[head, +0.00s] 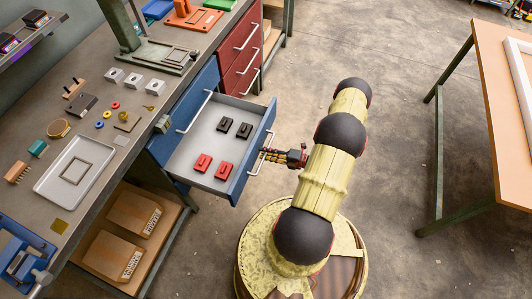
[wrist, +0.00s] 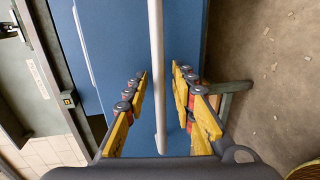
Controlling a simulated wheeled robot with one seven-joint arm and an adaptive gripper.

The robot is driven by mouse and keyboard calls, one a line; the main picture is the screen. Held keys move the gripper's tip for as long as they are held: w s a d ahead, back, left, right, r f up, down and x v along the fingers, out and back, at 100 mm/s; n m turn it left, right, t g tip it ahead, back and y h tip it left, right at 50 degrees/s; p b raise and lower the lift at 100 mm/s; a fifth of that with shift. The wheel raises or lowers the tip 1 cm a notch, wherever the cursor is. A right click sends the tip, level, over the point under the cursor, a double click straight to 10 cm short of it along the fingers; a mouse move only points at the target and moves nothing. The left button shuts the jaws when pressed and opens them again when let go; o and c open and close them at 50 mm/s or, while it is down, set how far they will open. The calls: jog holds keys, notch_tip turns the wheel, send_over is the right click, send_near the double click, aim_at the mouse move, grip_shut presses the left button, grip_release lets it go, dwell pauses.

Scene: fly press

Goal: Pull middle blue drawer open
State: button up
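The blue drawer (head: 244,170) stands well out from the blue cabinet in the head view, below a shut blue drawer (head: 200,93). Two black and two red parts lie in its pale tray. Its upright-looking light bar handle (wrist: 156,70) runs between my gripper's fingers in the wrist view. My gripper (head: 266,154) is at this handle (head: 269,140), in front of the drawer front. The fingers (wrist: 157,85) are spread on both sides of the bar, with visible gaps. Whether any finger touches the bar lower down is unclear.
The workbench (head: 110,105) with small parts and a white tray (head: 52,190) is at left. Red drawers (head: 236,65) stand beyond the open drawer. A shelf with wooden boxes (head: 120,225) is below left.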

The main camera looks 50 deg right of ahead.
jog(key=v, duration=1.2)
dwell(0.3)
